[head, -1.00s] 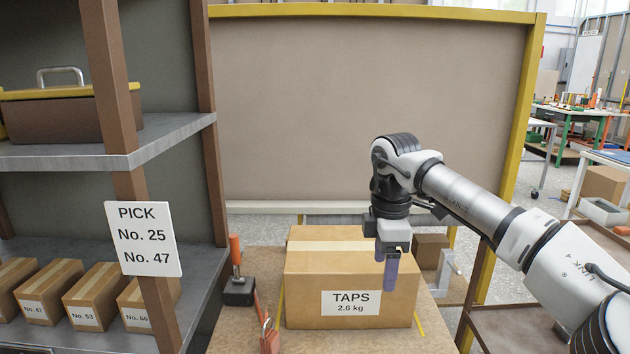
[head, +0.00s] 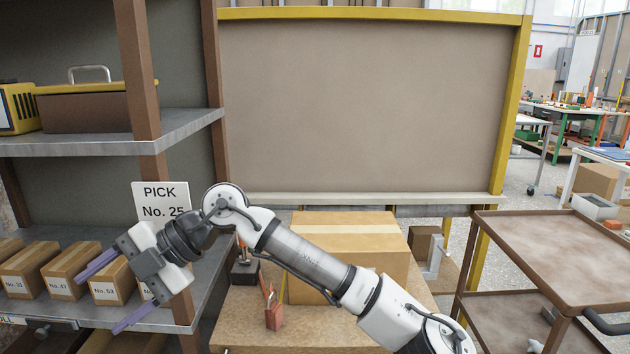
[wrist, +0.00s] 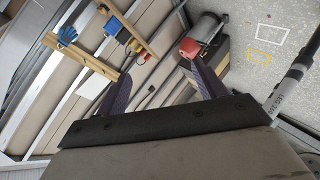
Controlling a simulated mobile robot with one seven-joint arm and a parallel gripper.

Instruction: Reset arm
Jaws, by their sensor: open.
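My gripper (head: 97,306) is at the lower left of the head view, in front of the lower shelf (head: 190,312). Its two purple fingers are wide apart and point left. Nothing sits between them in the wrist view (wrist: 160,75). In the head view the gripper overlaps small labelled cartons on the lower shelf, among them one marked No. 53 (head: 107,288); I cannot tell the gap to them. My arm reaches across from the bottom right.
A large carton (head: 350,236) stands on the bench (head: 240,328), its front partly hidden by my arm. A padlock (head: 274,316) is near the bench front. The PICK sign (head: 160,200) hangs on the shelf post. A brown cart (head: 565,255) stands at the right.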

